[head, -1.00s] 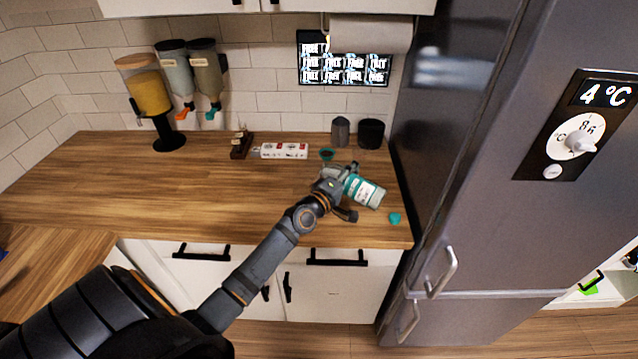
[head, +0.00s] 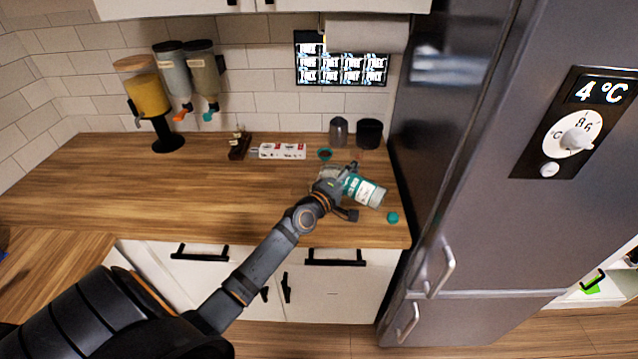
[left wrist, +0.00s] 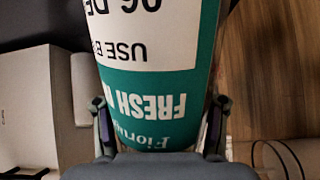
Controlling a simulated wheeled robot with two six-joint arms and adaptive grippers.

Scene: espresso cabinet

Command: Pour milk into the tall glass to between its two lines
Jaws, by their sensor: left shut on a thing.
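The milk bottle (head: 368,192) has a teal and white label. My left gripper (head: 338,190) is shut on it above the right part of the counter. The bottle lies strongly tilted, its base to the right and its top end to the left, largely hidden by the gripper. In the left wrist view the bottle (left wrist: 150,85) sits between both fingers, its label upside down. A teal cap (head: 392,217) lies apart on the counter. I cannot make out the tall glass, its lines or any milk stream in the head view. My right gripper is not in view.
A teal-rimmed round item (head: 325,154) stands just behind the gripper. The fridge (head: 470,150) bounds the right side. The counter's left part (head: 120,190) is clear.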

